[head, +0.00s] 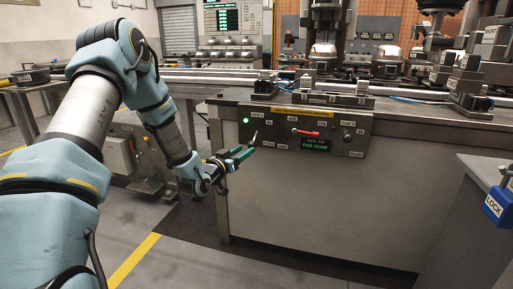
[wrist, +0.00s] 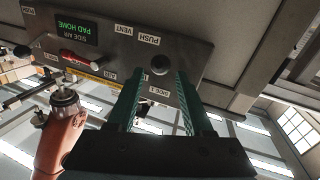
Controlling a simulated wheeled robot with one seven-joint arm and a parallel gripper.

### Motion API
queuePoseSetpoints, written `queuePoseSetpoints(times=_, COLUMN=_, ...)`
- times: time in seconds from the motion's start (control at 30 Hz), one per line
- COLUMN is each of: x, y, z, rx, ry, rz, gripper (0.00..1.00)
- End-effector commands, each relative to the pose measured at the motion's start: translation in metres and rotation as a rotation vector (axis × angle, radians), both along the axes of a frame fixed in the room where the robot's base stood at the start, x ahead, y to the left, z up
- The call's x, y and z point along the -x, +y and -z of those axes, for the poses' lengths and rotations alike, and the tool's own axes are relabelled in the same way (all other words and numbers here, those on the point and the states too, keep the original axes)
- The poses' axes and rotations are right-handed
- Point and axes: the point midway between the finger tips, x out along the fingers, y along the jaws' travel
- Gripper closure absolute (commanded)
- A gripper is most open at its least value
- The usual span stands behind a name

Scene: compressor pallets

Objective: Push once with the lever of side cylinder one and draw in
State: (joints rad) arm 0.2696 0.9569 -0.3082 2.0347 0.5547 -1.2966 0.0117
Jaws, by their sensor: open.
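The control panel (head: 277,138) is on the front of the steel bench, with a display (head: 316,146) reading PAD HOME. The lever of side cylinder one (head: 255,137) is the dark stick at the panel's left, near a lit green lamp (head: 245,120). In the wrist view its round black knob (wrist: 160,65) shows end-on, close to PUSH and VENT labels and a SIDE 1 label. My gripper (head: 243,153) is open and empty, just in front of that lever. In the wrist view its green fingers (wrist: 161,75) lie either side of the knob's line; I cannot tell whether they reach around it.
A red handle (head: 305,132) sits mid-panel, also in the wrist view (wrist: 82,59). Another dark knob (head: 347,138) is at the panel's right. A grey cabinet with a blue lock (head: 496,207) stands at the right. The floor in front of the bench is clear.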

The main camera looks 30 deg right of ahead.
Motion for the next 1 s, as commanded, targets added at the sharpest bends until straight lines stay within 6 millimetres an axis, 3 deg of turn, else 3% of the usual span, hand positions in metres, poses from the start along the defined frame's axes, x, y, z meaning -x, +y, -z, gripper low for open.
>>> queuePoseSetpoints(times=0.3, x=-0.031, y=-0.05, z=0.001, rx=0.0, ry=0.001, rz=0.001, gripper=0.49)
queuePoseSetpoints(times=0.5, x=-0.045, y=-0.071, z=0.0, rx=-0.002, ry=0.001, rz=-0.001, gripper=0.49)
queuePoseSetpoints(times=0.9, x=-0.05, y=-0.078, z=0.0, rx=-0.003, ry=0.003, rz=-0.002, gripper=0.49)
queuePoseSetpoints(times=1.0, x=-0.05, y=-0.077, z=0.0, rx=-0.003, ry=0.003, rz=-0.002, gripper=0.58)
